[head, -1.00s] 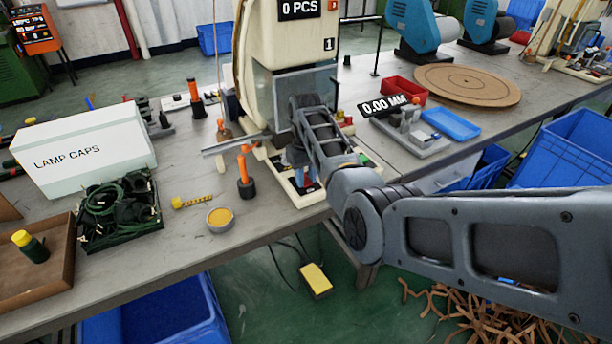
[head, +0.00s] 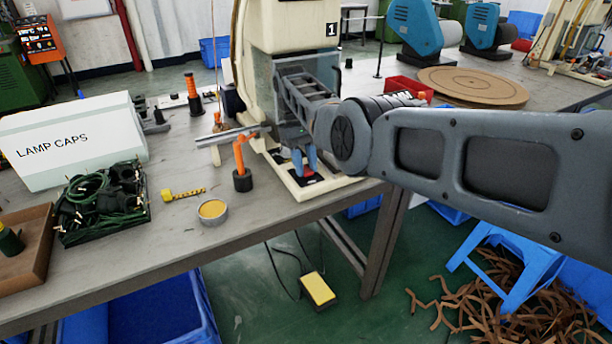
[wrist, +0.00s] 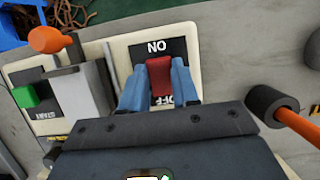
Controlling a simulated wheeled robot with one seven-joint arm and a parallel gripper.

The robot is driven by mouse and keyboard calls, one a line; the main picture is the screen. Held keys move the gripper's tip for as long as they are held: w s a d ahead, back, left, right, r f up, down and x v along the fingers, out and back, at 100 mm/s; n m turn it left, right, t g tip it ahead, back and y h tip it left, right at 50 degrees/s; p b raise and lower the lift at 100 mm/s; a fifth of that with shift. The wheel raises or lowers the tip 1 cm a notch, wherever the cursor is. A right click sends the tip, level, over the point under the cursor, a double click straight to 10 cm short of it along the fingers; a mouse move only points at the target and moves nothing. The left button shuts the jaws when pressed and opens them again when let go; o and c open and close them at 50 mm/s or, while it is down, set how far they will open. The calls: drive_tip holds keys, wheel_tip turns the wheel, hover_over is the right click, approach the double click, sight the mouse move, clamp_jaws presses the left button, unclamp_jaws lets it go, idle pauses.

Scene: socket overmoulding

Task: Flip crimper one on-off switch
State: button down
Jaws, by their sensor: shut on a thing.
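Crimper one (head: 295,25) is the cream machine marked "1" on the bench. Its red on-off switch (wrist: 160,76) sits on a black plate (wrist: 147,49) in the wrist view, with the "ON" label at the top of the picture and "OFF" at the bottom, both upside down or partly covered. My gripper (wrist: 158,88) has its blue fingers on either side of the red rocker, shut on it. In the head view my gripper (head: 303,160) is low at the front of the crimper base, and my arm hides part of the machine.
An orange-handled lever with a black base (head: 242,178) stands just left of the crimper base. A green button (wrist: 24,96) and an orange knob (wrist: 46,39) are near the switch. A yellow pedal (head: 318,289) lies on the floor.

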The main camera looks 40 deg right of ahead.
drive_tip(key=b, duration=0.3)
drive_tip(key=shift+w+f, duration=0.15)
drive_tip(key=shift+f, duration=0.15)
drive_tip(key=shift+r+g, duration=0.25)
drive_tip(key=shift+g, duration=0.15)
drive_tip(key=c, duration=0.8)
unclamp_jaws()
drive_tip(key=shift+c, duration=0.2)
drive_tip(key=shift+r, duration=0.1)
